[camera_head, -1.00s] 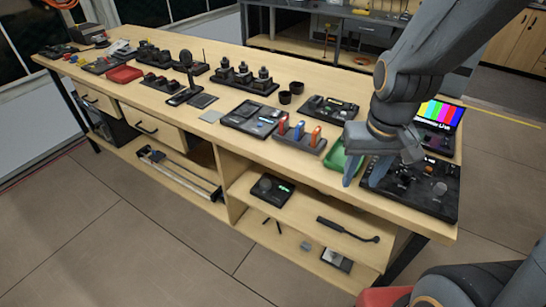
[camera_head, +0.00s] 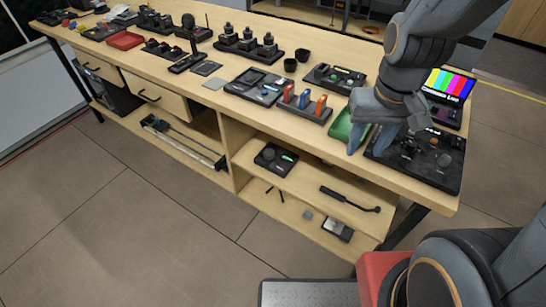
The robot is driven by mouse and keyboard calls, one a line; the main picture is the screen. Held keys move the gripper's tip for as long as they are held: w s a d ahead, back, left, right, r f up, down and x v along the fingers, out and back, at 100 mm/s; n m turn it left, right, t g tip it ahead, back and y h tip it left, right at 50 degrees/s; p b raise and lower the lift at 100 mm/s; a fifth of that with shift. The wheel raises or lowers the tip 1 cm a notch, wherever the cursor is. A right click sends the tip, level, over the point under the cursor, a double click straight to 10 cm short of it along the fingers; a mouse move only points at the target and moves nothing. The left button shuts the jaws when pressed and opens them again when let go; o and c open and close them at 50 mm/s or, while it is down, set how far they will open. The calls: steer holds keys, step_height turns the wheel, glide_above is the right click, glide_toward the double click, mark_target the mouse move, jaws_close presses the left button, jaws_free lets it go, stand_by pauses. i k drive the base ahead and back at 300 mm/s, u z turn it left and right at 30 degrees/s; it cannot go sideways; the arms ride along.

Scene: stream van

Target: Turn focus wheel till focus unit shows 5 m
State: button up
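A black unit (camera_head: 274,158) with a round dial and a small green-lit display lies on the upper shelf under the worktop. It looks like the focus unit with its wheel, but the reading is too small to make out. My gripper (camera_head: 365,148) is up over the right end of the worktop, well above and to the right of that unit. Its two blue-grey fingers are apart, with nothing seen between them. It is beside a green tray (camera_head: 343,125) and over the left edge of a black control panel (camera_head: 430,170) with knobs, which my arm partly hides.
A laptop (camera_head: 447,88) with colour bars stands behind the panel. A rack with red, blue and orange items (camera_head: 304,100) stands left of the tray. A black handled tool (camera_head: 350,199) shares the unit's shelf. The floor in front is clear.

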mark_target(268, 155)
steer(key=z, duration=0.95)
steer(key=k, duration=1.05)
steer(key=u, duration=0.55)
